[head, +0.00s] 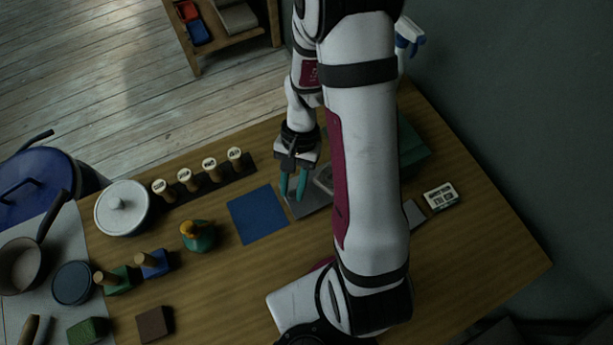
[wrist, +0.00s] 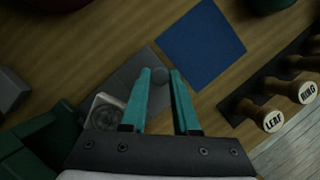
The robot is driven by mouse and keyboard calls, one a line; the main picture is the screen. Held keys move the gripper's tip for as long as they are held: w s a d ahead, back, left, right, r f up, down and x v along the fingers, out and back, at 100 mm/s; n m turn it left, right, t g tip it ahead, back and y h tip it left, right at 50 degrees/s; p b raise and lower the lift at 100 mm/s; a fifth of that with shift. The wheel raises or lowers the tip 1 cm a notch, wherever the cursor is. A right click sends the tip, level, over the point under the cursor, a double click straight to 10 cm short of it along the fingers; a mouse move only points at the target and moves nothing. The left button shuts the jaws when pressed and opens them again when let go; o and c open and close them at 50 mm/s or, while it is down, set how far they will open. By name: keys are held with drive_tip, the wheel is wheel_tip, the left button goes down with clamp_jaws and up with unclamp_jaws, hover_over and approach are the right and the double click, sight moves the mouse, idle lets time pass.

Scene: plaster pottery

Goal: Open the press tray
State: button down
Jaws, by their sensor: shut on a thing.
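The press tray is a flat grey plate (head: 312,205) sticking out beside the green press (head: 413,148), partly hidden behind my arm in the head view. In the wrist view the tray (wrist: 126,76) carries a pale square piece with a round shape (wrist: 106,110). A small round grey knob (wrist: 160,75) is at the tray's outer end. My gripper (head: 292,196), with teal fingers, is shut on this knob; the fingertips (wrist: 161,73) stand on either side of it. The green press also shows at the lower left of the wrist view (wrist: 35,150).
A blue mat (head: 257,214) lies just beyond the tray's outer end. A rack of wooden stamps (head: 209,173), a white lidded pot (head: 123,208) and a teal pot (head: 198,236) stand further left. A white labelled box (head: 440,195) lies at right.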

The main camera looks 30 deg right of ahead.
drive_tip(key=shift+w, duration=0.1)
drive_tip(key=c, duration=0.9)
unclamp_jaws()
drive_tip(key=shift+c, duration=0.2)
drive_tip(key=v, duration=1.5)
drive_tip(key=shift+r, duration=0.4)
drive_tip(key=shift+d, duration=0.1)
